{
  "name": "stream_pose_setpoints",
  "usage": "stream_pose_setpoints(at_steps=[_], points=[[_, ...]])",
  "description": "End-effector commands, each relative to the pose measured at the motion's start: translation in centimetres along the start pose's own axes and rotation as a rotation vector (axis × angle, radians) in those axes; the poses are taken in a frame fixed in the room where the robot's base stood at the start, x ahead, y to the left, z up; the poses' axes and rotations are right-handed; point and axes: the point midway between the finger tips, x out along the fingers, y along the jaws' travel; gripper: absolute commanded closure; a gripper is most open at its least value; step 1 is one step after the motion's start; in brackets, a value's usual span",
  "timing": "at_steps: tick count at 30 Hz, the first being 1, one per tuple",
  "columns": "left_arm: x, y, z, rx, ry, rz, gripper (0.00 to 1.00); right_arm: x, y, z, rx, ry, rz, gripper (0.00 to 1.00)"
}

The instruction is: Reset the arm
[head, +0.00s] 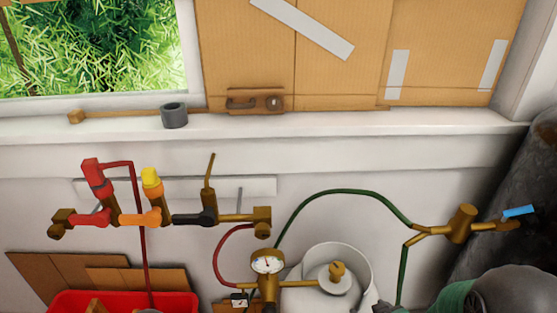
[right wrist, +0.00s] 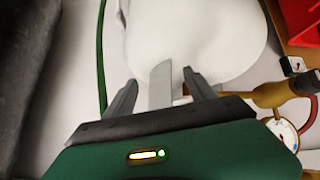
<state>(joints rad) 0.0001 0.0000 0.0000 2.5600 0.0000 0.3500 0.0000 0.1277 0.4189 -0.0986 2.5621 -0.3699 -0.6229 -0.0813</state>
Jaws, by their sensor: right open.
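My right gripper (right wrist: 160,79) shows in the right wrist view with its two dark fingers apart. A flat grey strip (right wrist: 160,88) shows between the fingers; I cannot tell what it is or whether it touches them. The gripper points towards a white tank (right wrist: 200,35), which also shows in the head view (head: 361,263). In the head view, only a green and dark part of my right arm (head: 455,295) shows at the bottom right; its fingers are not visible there. My left arm and gripper are in neither view.
A brass manifold (head: 235,217) with red, orange and black fittings runs along the wall. A gauge (head: 267,262) stands beside the tank. A brass torch with a blue handle (head: 518,211) and green hose is at right. A red bin (head: 70,300) is bottom left; a grey ring (head: 174,116) sits on the sill.

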Motion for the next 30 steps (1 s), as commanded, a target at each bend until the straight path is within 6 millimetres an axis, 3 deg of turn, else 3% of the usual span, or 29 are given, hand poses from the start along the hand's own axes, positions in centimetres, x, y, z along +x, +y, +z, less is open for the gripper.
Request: stream_pose_setpoints(at_steps=[5, 12, 15, 20, 25, 27, 30], points=[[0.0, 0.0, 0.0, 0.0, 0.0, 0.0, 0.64, -4.0, -1.5, 1.4, 0.114, -0.245, 0.021, 0.35], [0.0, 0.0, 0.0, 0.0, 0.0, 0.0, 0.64, -10.6, -6.1, 3.6, 0.255, -0.515, -0.035, 0.35], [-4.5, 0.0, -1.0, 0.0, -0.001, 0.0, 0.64, -14.1, -5.5, 0.9, 0.261, -0.534, -0.036, 0.35], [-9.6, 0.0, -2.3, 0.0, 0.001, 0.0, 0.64, -17.8, -4.7, -2.6, 0.259, -0.534, -0.036, 0.35], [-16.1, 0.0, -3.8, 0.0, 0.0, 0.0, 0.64, -22.7, -3.7, -7.1, 0.259, -0.534, -0.036, 0.35], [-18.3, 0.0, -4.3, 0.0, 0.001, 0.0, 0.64, -24.2, -3.3, -8.6, 0.258, -0.534, -0.036, 0.35], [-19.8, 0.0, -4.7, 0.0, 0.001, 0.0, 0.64, -25.3, -3.1, -9.6, 0.258, -0.535, -0.036, 0.35]])
